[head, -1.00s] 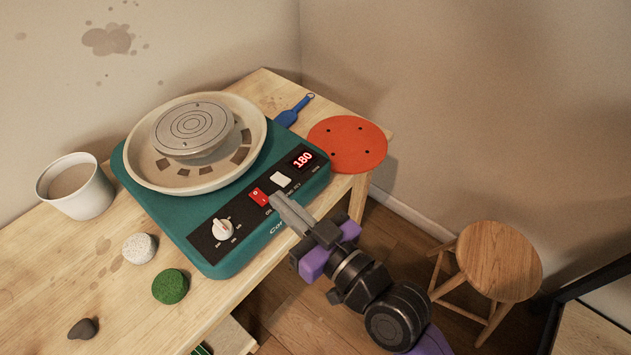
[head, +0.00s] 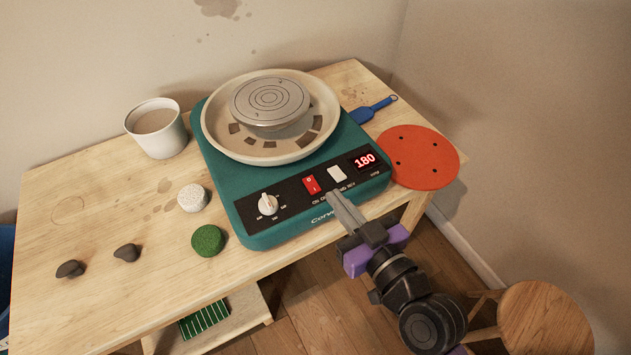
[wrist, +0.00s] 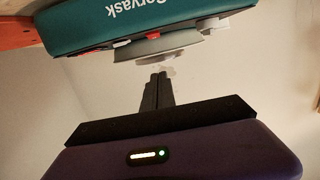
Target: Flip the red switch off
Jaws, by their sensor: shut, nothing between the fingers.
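The red switch (head: 312,185) sits on the black front panel of the teal pottery wheel (head: 220,180), between the white knob (head: 268,204) and a white switch (head: 337,173). It is marked 0 and I. The red display (head: 364,160) reads 180. My gripper (head: 333,196) is shut and empty, its tips close to the panel's front edge just right of and below the red switch. I cannot tell whether they touch the panel. In the wrist view the shut fingers (wrist: 159,77) point toward the wheel, and a bit of red (wrist: 125,42) shows at its edge.
A white cup (head: 159,138), a white speckled sponge (head: 192,198), a green sponge (head: 208,240) and dark stones (head: 127,252) lie left of the wheel. A red disc (head: 418,157) and a blue tool (head: 372,109) lie right. A wooden stool (head: 545,320) stands at lower right.

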